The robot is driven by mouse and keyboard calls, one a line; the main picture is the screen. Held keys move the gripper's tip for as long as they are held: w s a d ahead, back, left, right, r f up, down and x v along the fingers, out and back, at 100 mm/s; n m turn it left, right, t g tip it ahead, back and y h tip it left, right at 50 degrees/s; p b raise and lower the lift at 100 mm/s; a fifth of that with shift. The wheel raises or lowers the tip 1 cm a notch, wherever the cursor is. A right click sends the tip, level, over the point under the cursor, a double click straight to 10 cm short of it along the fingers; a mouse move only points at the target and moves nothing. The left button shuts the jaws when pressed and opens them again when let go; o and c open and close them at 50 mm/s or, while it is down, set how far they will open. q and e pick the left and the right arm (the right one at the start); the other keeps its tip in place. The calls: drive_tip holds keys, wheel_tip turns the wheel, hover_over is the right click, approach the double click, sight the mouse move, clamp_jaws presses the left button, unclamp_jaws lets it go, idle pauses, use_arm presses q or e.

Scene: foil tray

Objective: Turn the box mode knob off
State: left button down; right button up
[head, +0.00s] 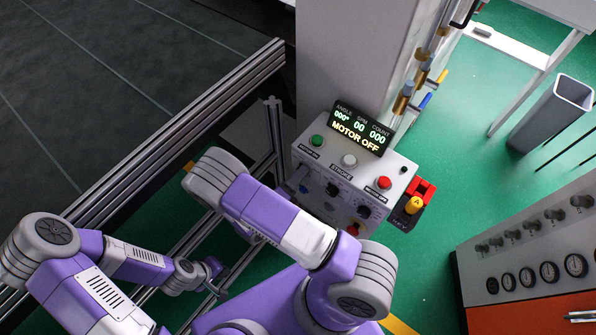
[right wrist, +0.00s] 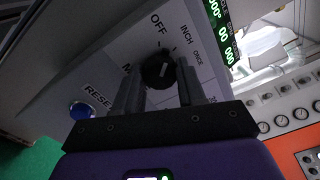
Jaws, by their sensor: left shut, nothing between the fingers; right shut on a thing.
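The control box (head: 312,160) stands at the middle of the head view, with several buttons and dark knobs. In the right wrist view, the black mode knob (right wrist: 156,74) sits below the printed OFF and INCH labels. My right gripper (right wrist: 160,82) is shut on this knob, one finger on each side. Where the knob points is too dark to tell. In the head view, my right arm hides most of that gripper. My left gripper (head: 217,279) is shut and empty, low at the left, away from the box.
The box's display (head: 359,129) reads MOTOR OFF with zeros. A blue button (right wrist: 82,110) marked RESET is left of the knob. A metal rail frame (head: 180,130) runs along the left. A grey and orange panel (head: 530,255) stands at the right. Green floor between is open.

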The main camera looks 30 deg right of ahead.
drive_tip(key=shift+n+p, duration=0.65)
drive_tip(key=shift+n, duration=1.05)
drive_tip(key=o, duration=1.1)
drive_tip(key=shift+c, duration=0.2)
drive_tip(key=v, duration=0.7)
drive_tip(key=shift+s+a, duration=0.2)
drive_tip(key=shift+a, duration=0.05)
